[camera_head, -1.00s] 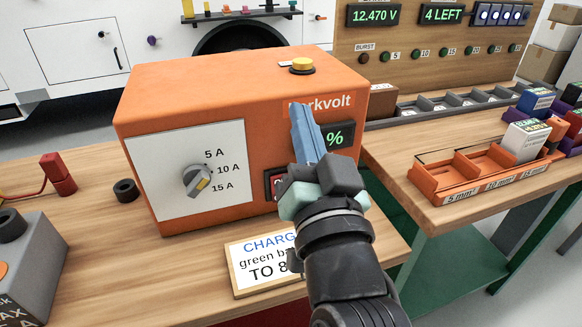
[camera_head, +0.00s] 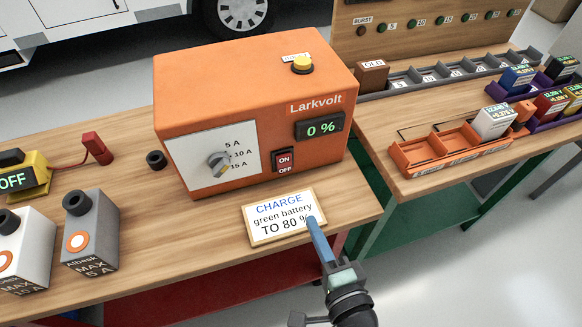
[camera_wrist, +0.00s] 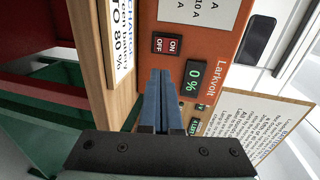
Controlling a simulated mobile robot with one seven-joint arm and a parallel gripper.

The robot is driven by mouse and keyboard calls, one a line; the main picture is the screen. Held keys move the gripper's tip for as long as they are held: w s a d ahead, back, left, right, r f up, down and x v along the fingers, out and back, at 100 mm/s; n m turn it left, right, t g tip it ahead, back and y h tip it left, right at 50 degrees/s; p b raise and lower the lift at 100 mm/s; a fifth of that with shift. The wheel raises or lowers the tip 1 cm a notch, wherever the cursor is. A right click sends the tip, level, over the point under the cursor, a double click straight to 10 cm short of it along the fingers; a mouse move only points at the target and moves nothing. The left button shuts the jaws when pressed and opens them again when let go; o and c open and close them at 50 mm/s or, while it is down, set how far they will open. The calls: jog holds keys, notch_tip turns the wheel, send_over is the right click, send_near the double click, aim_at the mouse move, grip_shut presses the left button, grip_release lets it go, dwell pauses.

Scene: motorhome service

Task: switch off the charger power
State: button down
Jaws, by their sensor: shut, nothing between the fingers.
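The orange Larkvolt charger (camera_head: 255,105) stands on the wooden bench. Its red rocker switch (camera_head: 284,161), marked ON and OFF, is at the lower right of the front, below a green display (camera_head: 321,126) reading 0 %. I cannot tell which side of the rocker is pressed. My gripper (camera_head: 313,222) is shut and empty, with blue fingers in front of the charger and apart from it, overlapping the card's right edge in the picture. In the wrist view the switch (camera_wrist: 166,46) shows just beyond the fingertips (camera_wrist: 160,74).
A CHARGE card (camera_head: 282,232) lies before the charger. Grey (camera_head: 90,235) and white (camera_head: 25,250) blocks stand at left, by a yellow box (camera_head: 25,178) reading OFF. An orange tray (camera_head: 450,150) is on the right bench. The charger's dial (camera_head: 219,164) is left of the switch.

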aim_at(286, 170)
dwell(0.3)
jog(key=p+x, duration=0.1)
jog(key=x, duration=1.3)
jog(key=shift+f, duration=0.15)
